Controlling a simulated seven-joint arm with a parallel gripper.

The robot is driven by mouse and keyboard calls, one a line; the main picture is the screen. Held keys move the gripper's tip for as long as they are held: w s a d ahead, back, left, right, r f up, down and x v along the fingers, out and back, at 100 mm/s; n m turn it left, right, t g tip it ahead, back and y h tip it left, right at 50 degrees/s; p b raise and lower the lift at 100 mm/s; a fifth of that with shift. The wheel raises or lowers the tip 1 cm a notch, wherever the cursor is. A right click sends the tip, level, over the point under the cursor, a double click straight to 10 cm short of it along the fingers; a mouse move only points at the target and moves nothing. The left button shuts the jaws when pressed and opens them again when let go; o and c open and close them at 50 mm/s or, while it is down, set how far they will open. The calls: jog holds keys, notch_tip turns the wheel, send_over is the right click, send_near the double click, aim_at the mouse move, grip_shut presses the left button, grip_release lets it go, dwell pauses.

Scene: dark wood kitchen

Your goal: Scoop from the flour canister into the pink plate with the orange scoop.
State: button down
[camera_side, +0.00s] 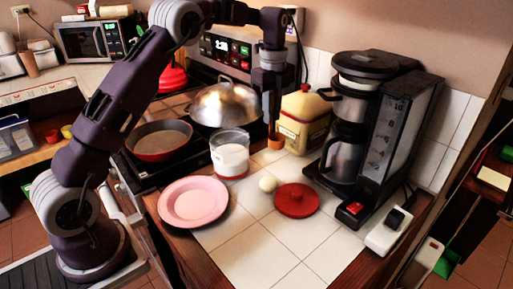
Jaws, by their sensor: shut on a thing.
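The clear flour canister (230,150) stands open on the white tiled counter, with white flour inside and a red band at its base. The pink plate (194,203) lies in front and to the left of it and looks empty. My gripper (273,90) points down behind and to the right of the canister. It is shut on the orange scoop (276,142), whose cup hangs low beside the yellow container. Whether the cup touches the counter, and what is in it, I cannot tell. The fingers are small and dark here.
A red lid (297,201) and a pale ball (268,184) lie right of the plate. A yellow container (306,122) and a coffee maker (372,140) stand at the right. A pan (160,140) and a domed lid (225,103) are on the stove. The front tiles are clear.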

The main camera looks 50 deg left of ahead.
notch_tip(320, 180, up, 7)
send_over(225, 134)
jog(key=s+d, duration=0.2)
jog(key=f, duration=1.5)
jog(key=shift+w+d, duration=0.1)
jog(key=shift+d, duration=0.2)
jog(key=shift+d+f, duration=0.15)
jog(key=shift+d, duration=0.2)
notch_tip(225, 134, up, 16)
jog(key=shift+a, duration=0.35)
